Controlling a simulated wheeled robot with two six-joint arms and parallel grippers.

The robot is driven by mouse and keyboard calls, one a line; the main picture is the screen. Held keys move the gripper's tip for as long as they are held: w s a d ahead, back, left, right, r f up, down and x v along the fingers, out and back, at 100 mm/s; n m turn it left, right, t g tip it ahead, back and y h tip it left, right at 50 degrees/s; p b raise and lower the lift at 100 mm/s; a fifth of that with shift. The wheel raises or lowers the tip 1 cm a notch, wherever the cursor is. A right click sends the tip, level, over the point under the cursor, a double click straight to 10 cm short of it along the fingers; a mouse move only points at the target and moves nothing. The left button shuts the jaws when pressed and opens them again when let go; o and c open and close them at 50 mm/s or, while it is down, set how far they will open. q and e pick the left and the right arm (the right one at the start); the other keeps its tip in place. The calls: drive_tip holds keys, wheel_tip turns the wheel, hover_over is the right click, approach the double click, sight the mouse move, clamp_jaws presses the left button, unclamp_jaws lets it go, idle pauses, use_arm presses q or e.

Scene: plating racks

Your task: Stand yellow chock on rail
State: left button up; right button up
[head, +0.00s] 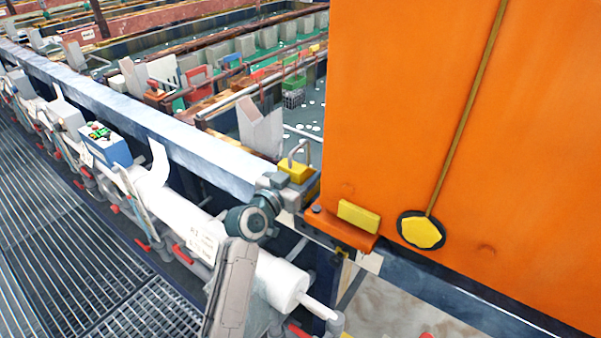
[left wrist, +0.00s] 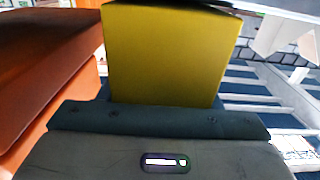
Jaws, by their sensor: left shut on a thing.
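The yellow chock (head: 296,171) is a small block with a grey loop handle on top. It looks upright, over or at the rail beside the big orange panel. My left gripper (head: 286,186) is shut on it from the near side; its fingers are mostly hidden. In the left wrist view the chock's yellow face (left wrist: 170,55) fills the upper middle, just past my gripper (left wrist: 160,118). The rail (head: 150,123) is a long pale blue-grey beam running from upper left toward the orange panel. I cannot tell whether the chock touches the rail. My right gripper is not in view.
The tall orange panel (head: 450,120) stands close right of the chock, with another yellow block (head: 358,217) on its foot. A white pipe (head: 200,230) runs along the rail's near side, with a blue box (head: 107,147) above it. Tanks lie behind.

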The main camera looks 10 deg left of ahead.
use_arm(q)
drive_tip(key=shift+r, duration=0.1)
drive_tip(key=o, duration=1.4)
drive_tip(key=shift+o, duration=0.3)
drive_tip(key=shift+s, duration=0.1)
